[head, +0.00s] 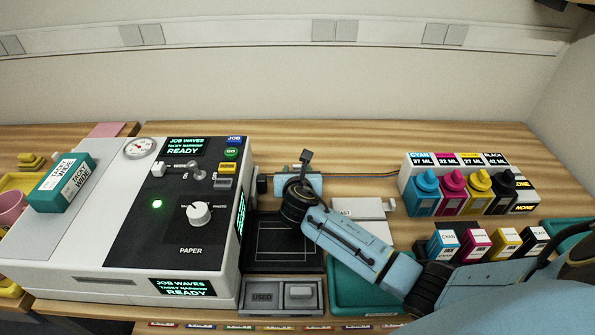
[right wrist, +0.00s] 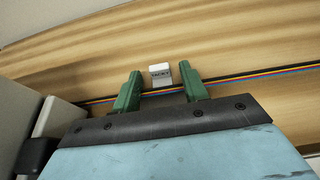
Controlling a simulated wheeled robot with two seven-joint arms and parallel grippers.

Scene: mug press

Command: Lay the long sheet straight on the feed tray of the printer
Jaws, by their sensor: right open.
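The printer (head: 85,250) is a large white and black machine at the left of the head view, with "JOB WAVES" and "READY" on its screens. I cannot make out a long sheet or a feed tray for certain. A pink flat piece (head: 107,130) shows behind the printer, partly hidden. My right gripper (head: 299,171) is right of the printer, over the back of the black plate; its fingers are hardly visible there. In the right wrist view the green fingers of this gripper (right wrist: 161,84) are apart and empty. A small white tag (right wrist: 160,70) shows just beyond the fingertips. My left gripper is out of view.
A teal and white box (head: 62,183) lies on the printer. A black plate (head: 262,258) and a grey "USED" bin (head: 262,312) stand right of it. Ink bottles (head: 452,190) and small ink boxes (head: 475,243) are at the right. A coloured cable (right wrist: 240,79) runs along the table.

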